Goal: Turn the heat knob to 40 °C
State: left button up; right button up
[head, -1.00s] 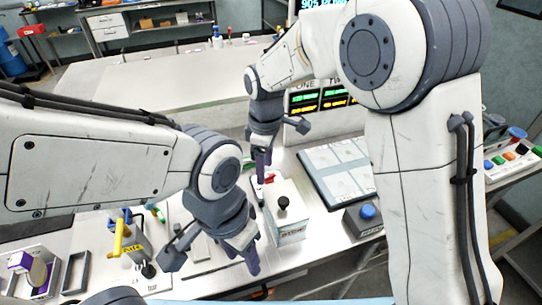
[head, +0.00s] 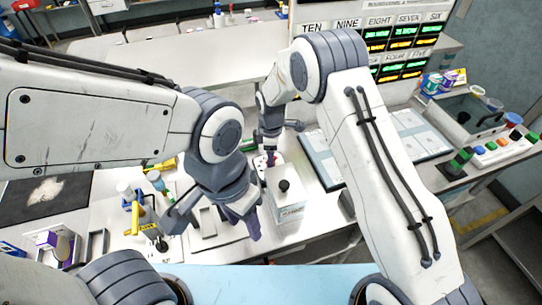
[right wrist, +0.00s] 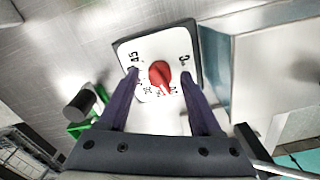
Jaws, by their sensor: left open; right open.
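The heat knob (right wrist: 160,75) is a red pointer knob on a white dial plate (right wrist: 133,53) with a dark edge, marked 45 and °C in the right wrist view. My right gripper (right wrist: 158,92) is open, its two purple fingers on either side of the knob, with gaps to it. Whether the fingertips touch the dial plate I cannot tell. In the head view the dial plate (head: 262,160) is partly hidden behind the right gripper (head: 270,158).
A white box with a black knob (head: 284,186) stands close to the dial. A flat panelled board (head: 325,160) lies to the right, below the display screens (head: 405,35).

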jog(key=shift+f, duration=0.4)
grip_shut()
